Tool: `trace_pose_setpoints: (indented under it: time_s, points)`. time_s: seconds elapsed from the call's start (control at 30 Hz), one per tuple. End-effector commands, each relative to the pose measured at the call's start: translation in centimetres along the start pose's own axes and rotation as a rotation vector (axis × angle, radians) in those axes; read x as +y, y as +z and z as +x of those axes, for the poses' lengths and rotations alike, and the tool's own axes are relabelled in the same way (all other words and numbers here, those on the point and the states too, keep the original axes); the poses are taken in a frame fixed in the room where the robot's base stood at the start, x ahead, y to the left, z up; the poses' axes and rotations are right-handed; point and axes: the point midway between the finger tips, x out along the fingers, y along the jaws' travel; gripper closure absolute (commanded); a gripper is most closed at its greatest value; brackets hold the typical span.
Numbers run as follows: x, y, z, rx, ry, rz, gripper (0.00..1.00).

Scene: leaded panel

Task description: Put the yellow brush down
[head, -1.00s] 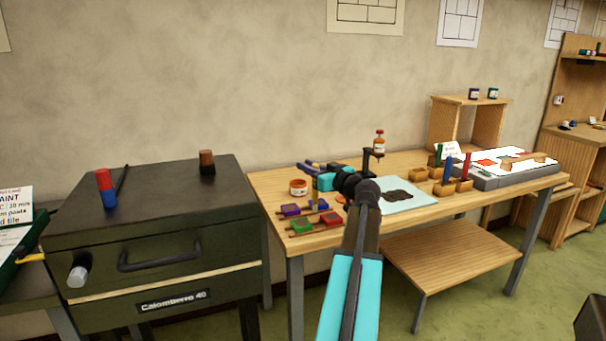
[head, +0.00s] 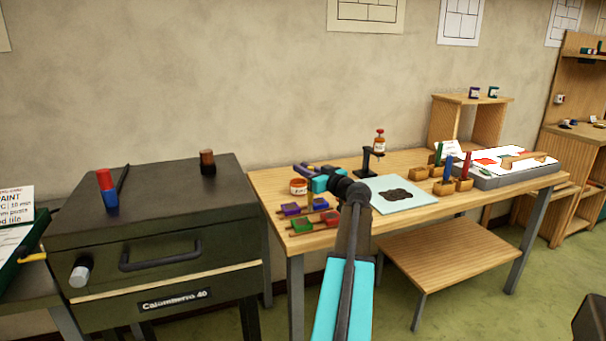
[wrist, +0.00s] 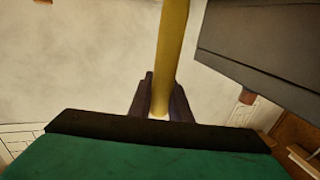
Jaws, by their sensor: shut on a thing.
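My gripper (head: 310,171) is over the left end of the wooden table, near the white jar with an orange label (head: 298,186). In the wrist view, its two dark fingers (wrist: 160,102) are shut on the yellow brush (wrist: 171,50). The brush's round yellow handle runs from between the fingers to the top edge of the picture. Its far end is out of the wrist view. In the head view the brush is too small and too covered by my gripper to make out clearly, and I cannot tell whether it touches anything.
Purple, blue, green and red blocks (head: 303,224) lie on wooden rails at the table's front left. A pale sheet with a dark patch (head: 372,203) lies right of my arm. Wooden holders (head: 444,188) stand further right. A dark kiln (head: 150,205) stands left of the table.

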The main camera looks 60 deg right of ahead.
Motion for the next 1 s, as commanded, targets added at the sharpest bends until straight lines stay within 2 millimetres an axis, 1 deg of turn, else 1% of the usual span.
trace_pose_setpoints:
  time_s: [0.1,0.2,1.0]
  points:
    - [0.0,1.0,0.0,0.0,0.0,0.002,1.0]
    - [0.0,1.4,0.0,0.001,0.001,0.001,1.0]
    - [0.1,2.1,0.0,0.001,0.001,0.0,1.0]
